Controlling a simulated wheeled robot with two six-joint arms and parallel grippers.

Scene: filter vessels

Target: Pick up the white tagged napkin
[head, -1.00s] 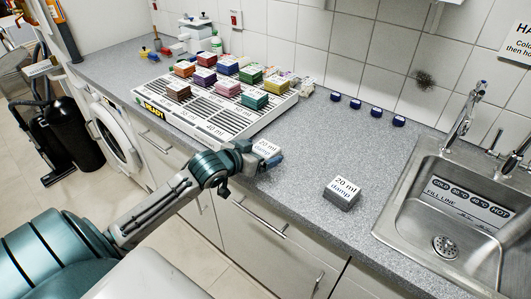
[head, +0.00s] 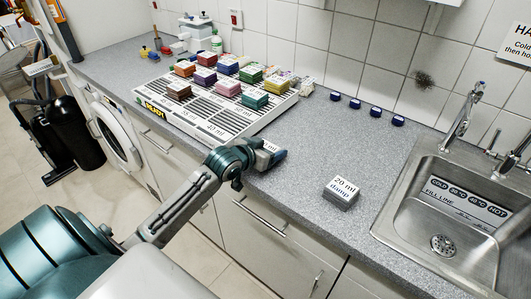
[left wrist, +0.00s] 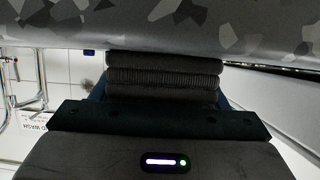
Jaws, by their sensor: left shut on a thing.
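A block with a white tag (head: 271,145) sits near the counter's front edge in the head view, mostly hidden behind my left gripper; only a strip of its tag shows. My left gripper (head: 270,157) is shut on this white-tagged napkin, low at the counter edge. In the left wrist view, dark grey ridged layers (left wrist: 163,76) show at the gripper (left wrist: 160,98); I cannot tell cloth from finger pad there. A second grey block, tagged "20 ml damp" (head: 341,191), lies apart to the right. My right gripper is not in view.
A white tray (head: 207,124) with several coloured blocks stands to the left on the grey counter (head: 310,150). Several blue caps (head: 354,104) line the wall. The steel sink (head: 447,205) is at the right. The counter between tray and sink is mostly clear.

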